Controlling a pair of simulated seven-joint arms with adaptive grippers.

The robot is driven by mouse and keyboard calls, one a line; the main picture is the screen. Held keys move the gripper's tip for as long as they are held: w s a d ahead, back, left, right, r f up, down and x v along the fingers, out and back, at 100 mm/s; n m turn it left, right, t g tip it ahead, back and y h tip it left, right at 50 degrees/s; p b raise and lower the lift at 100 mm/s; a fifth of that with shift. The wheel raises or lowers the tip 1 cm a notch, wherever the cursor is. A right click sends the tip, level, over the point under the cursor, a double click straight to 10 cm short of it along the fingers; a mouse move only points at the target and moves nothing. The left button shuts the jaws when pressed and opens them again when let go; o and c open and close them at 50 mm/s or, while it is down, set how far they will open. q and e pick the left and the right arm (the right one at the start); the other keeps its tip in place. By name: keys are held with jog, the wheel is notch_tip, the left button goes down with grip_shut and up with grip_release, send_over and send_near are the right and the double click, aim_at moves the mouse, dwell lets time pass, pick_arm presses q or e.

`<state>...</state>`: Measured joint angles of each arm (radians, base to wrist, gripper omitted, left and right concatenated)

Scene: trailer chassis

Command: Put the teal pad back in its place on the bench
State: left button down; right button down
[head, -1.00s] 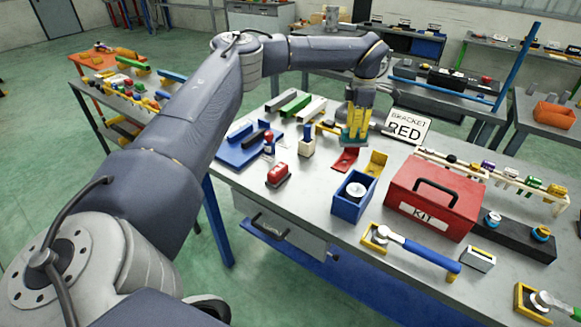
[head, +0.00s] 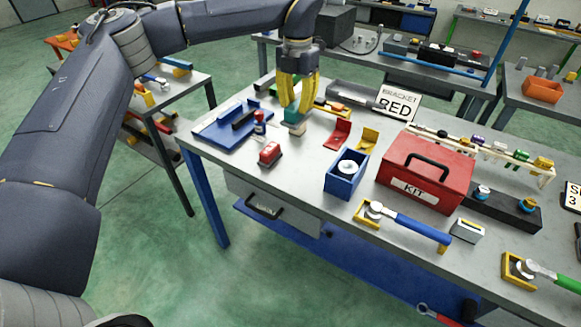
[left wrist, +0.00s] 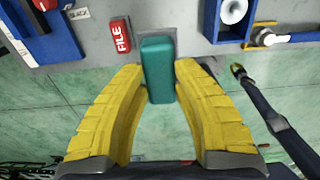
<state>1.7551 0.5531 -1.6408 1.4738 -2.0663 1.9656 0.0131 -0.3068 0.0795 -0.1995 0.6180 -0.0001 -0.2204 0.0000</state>
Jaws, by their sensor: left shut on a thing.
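My left gripper (head: 297,100) points down over the left part of the bench (head: 300,165), with its yellow fingers shut on the teal pad (head: 294,116). In the left wrist view the teal pad (left wrist: 158,68) sits upright in the picture between the fingertips (left wrist: 160,75). In the head view a small pale block (head: 297,129) shows right under the pad. I cannot tell whether the two touch. The fingers hide part of the pad.
A red block marked FILE (left wrist: 119,35) lies close by, also in the head view (head: 270,154). A blue tray (head: 215,134) is to the left, a blue box (head: 343,182) to the right.

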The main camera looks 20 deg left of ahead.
pick_arm(q)
notch_tip(320, 180, down, 20)
jog(key=shift+r, duration=0.15)
dwell(0.7)
jog(key=c, duration=1.1)
grip_release()
jog(key=shift+c, duration=0.2)
notch_tip(320, 180, up, 12)
